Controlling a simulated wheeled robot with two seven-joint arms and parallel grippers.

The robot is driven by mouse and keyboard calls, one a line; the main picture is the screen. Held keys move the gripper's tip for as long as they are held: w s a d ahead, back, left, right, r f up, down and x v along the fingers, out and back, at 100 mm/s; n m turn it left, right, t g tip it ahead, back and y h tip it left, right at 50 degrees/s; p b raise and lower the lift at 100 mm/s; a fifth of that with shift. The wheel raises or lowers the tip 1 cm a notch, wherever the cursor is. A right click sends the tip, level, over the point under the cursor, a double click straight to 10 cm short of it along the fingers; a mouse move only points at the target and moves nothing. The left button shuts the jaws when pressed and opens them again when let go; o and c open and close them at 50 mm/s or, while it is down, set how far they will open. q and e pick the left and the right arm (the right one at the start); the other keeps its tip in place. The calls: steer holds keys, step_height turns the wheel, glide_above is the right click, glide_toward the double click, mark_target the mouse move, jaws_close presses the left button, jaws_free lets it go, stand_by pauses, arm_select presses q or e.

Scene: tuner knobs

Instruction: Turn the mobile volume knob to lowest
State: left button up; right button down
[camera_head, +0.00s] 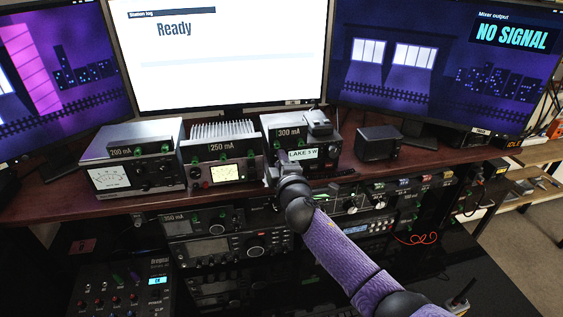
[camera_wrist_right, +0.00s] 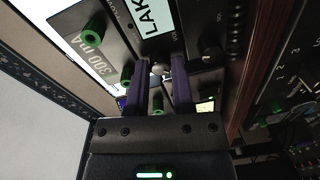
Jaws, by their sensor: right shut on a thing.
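The mobile radio (camera_head: 318,133) stands on the desk, marked 300 mA, with a light display (camera_head: 302,155) reading LAKE 3 W. In the wrist view its dark front panel (camera_wrist_right: 195,25) and part of the display (camera_wrist_right: 150,14) show. My right gripper (camera_head: 274,174) is at the lower left of the radio's front. In the wrist view its two purple fingers (camera_wrist_right: 158,70) are shut on a small round grey knob (camera_wrist_right: 158,67). The knob is hidden in the head view. Its label and pointer are too small to read. My left gripper is not in view.
Two more radio units, marked 200 mA (camera_head: 150,133) and 250 mA (camera_head: 222,132), stand to the left. A small black speaker box (camera_head: 377,146) stands to the right. Monitors (camera_head: 215,55) are behind. Racked equipment (camera_head: 235,250) and a mixer (camera_head: 115,285) lie below the desk edge.

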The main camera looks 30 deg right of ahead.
steer(key=shift+c, duration=2.4)
jaws_free()
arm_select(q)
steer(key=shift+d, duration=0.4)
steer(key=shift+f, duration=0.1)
